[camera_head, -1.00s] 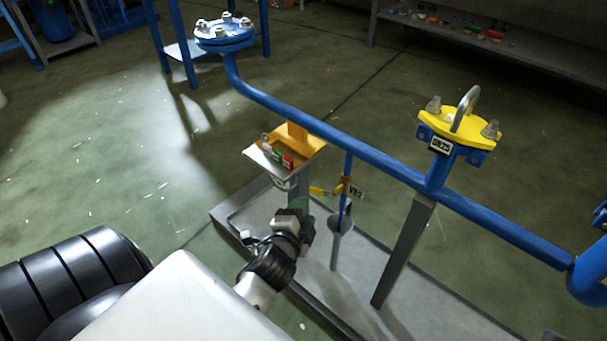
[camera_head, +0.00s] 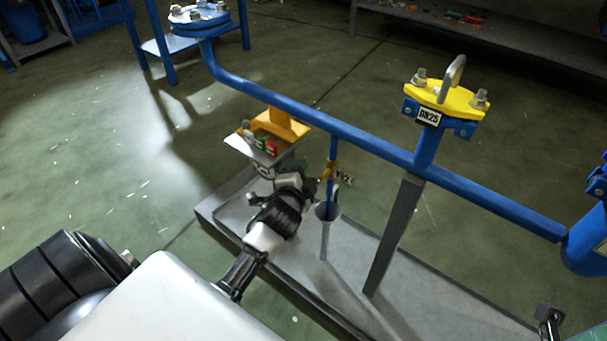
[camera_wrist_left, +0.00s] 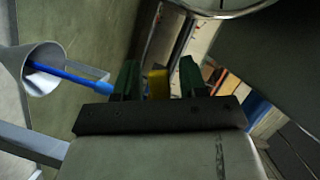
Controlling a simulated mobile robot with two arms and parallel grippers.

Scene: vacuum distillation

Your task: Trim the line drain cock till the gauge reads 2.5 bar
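The line drain cock (camera_head: 329,168) is an orange-brown fitting on a thin blue drop pipe, tagged V02, above a grey funnel (camera_head: 327,211). My left gripper (camera_head: 306,180) is at the cock's lever side, largely hiding the lever. In the left wrist view, the yellow lever (camera_wrist_left: 158,84) lies between the two green fingers of my left gripper (camera_wrist_left: 160,76), with gaps visible on both sides. A pale round face (camera_head: 266,172), partly hidden below the small plate, may be the gauge; no reading can be made out.
A blue pipe (camera_head: 275,98) runs above the grey drip tray (camera_head: 225,222). A grey post (camera_head: 395,235) stands right of the funnel, below a yellow flange (camera_head: 445,99).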

